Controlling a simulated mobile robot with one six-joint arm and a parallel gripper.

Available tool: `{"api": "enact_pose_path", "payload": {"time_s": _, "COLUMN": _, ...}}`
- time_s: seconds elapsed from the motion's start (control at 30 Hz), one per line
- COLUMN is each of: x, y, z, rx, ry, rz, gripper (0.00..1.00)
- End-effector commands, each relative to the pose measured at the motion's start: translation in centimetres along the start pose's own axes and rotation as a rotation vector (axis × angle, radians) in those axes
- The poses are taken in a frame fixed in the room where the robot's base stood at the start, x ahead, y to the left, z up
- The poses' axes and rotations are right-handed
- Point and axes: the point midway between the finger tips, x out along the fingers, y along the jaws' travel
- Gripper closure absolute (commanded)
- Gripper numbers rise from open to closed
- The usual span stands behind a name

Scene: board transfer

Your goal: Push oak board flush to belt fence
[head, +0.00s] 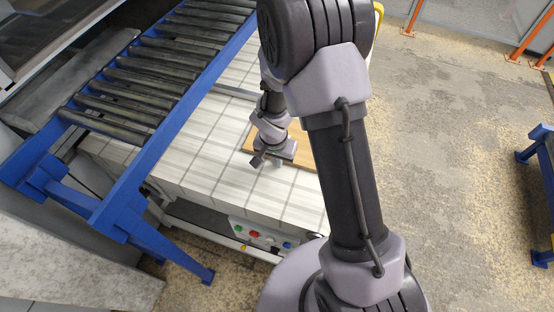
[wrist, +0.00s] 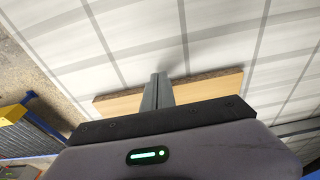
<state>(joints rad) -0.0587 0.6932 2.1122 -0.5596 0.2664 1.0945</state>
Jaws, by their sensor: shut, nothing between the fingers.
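The oak board (head: 304,154) is a flat, light-brown piece lying on the pale, grid-lined belt (head: 205,177). My arm hides part of it in the head view. My gripper (head: 262,161) is low over the belt at the board's near-left side. In the wrist view the board (wrist: 222,85) shows on both sides of my gripper (wrist: 160,78), whose fingers are shut together and empty and cross the board's middle. I cannot tell whether they touch it. A thin dark bar (head: 232,92) lies across the belt farther back; I cannot tell whether it is the fence.
A blue-framed roller conveyor (head: 150,85) runs along the belt's left side. A panel with coloured buttons (head: 262,236) is on the near side. Open concrete floor (head: 450,140) lies to the right, with a blue frame (head: 540,150) at the far right edge.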

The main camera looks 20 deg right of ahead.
Motion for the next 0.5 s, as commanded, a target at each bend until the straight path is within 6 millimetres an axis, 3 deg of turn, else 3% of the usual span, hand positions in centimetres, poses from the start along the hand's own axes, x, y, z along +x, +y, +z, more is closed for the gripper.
{"api": "enact_pose_path", "payload": {"time_s": 0.5, "x": 0.7, "y": 0.0, "z": -2.1, "rx": 0.001, "ry": 0.001, "rz": -0.001, "gripper": 1.0}}
